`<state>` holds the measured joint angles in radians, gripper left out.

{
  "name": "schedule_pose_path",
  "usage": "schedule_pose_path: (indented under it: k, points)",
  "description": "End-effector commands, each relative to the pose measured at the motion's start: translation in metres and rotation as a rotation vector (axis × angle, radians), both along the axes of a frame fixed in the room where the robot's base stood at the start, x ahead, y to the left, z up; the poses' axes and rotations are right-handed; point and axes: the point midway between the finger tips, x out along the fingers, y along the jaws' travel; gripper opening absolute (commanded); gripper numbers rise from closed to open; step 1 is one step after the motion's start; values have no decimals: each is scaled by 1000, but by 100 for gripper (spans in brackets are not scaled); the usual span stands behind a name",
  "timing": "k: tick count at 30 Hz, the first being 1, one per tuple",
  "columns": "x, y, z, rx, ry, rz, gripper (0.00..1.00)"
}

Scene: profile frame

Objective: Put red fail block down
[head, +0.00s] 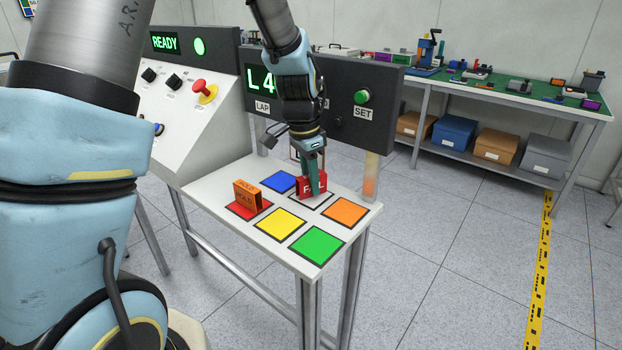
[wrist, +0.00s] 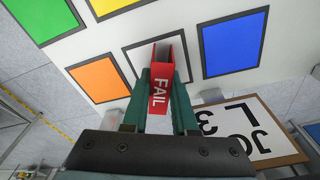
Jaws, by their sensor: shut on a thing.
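The red block marked FAIL (head: 306,188) is between the fingers of my gripper (head: 315,176), at the white square (head: 324,204) of the table. In the wrist view the red block (wrist: 161,92) sits between both green fingers (wrist: 161,75), its FAIL face toward the camera, over the black-outlined white square (wrist: 136,58). My gripper is shut on it. The block hides part of that square. I cannot tell whether its underside touches the table.
The table also bears blue (head: 280,182), orange (head: 345,211), yellow (head: 280,223), green (head: 317,247) and red (head: 240,211) squares. An orange block (head: 247,196) stands on the red square. A console (head: 188,110) and dark display panel (head: 353,98) stand behind.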

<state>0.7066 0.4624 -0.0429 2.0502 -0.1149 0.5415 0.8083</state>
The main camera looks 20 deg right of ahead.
Motion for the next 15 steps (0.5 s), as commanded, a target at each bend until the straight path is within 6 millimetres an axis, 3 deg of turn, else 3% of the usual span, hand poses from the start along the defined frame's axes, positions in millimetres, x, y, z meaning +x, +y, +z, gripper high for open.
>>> schedule_pose_path:
  k: [6, 7, 15]
  points:
    - [0, 0, -5, 0, 0, 0, 0]
    - [0, 0, -4, 0, 0, -1, 30]
    - [0, 0, -3, 0, 0, 0, 56]
